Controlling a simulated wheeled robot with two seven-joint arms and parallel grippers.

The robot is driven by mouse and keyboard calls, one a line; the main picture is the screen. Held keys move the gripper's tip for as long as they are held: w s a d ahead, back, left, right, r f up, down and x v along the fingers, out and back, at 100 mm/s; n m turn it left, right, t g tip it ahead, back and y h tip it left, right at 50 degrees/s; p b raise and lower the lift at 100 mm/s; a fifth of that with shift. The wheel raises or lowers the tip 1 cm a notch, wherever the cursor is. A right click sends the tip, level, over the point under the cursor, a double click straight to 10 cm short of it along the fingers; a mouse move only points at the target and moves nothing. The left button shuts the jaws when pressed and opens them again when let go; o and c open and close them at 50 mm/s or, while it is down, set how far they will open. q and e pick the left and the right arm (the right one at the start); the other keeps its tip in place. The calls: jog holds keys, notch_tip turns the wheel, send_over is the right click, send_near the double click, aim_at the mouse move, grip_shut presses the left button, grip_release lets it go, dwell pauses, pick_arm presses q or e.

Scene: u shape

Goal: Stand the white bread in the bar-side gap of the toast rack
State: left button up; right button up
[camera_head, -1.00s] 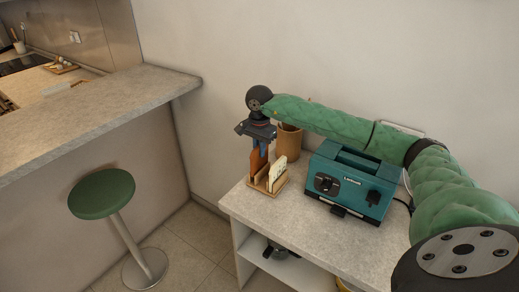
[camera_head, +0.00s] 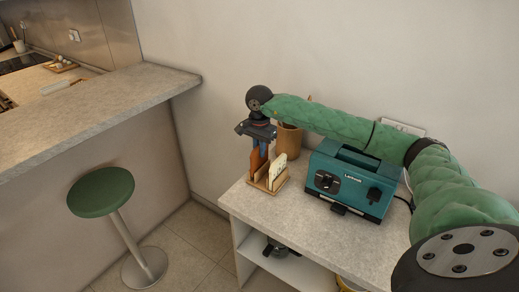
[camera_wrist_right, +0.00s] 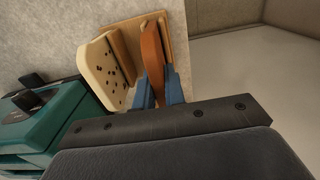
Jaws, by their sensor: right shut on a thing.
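The wooden toast rack (camera_head: 264,187) stands at the near left corner of the counter, and its base shows in the wrist view (camera_wrist_right: 177,37). A cream slice with dark specks (camera_head: 278,171) stands tilted in it, seen also in the wrist view (camera_wrist_right: 102,70). My right gripper (camera_head: 261,146) is above the rack, pointing down. In the wrist view its blue fingers (camera_wrist_right: 159,92) are shut on a brown-edged bread slice (camera_wrist_right: 152,52), upright beside the speckled one. Its broad faces are mostly hidden, so I cannot tell if it is the white bread. My left gripper is not in view.
A teal toaster (camera_head: 350,185) stands right of the rack. A brown cylindrical container (camera_head: 289,138) is behind the rack, near the wall. The counter (camera_head: 262,208) has bare room in front. A green stool (camera_head: 101,192) and a raised bar (camera_head: 90,110) are at left.

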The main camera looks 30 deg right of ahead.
jog(key=shift+f+b, duration=0.65)
jog(key=shift+f, duration=0.25)
jog(key=o, duration=0.8)
jog(key=shift+r+p, duration=0.85)
jog(key=shift+r, duration=3.15)
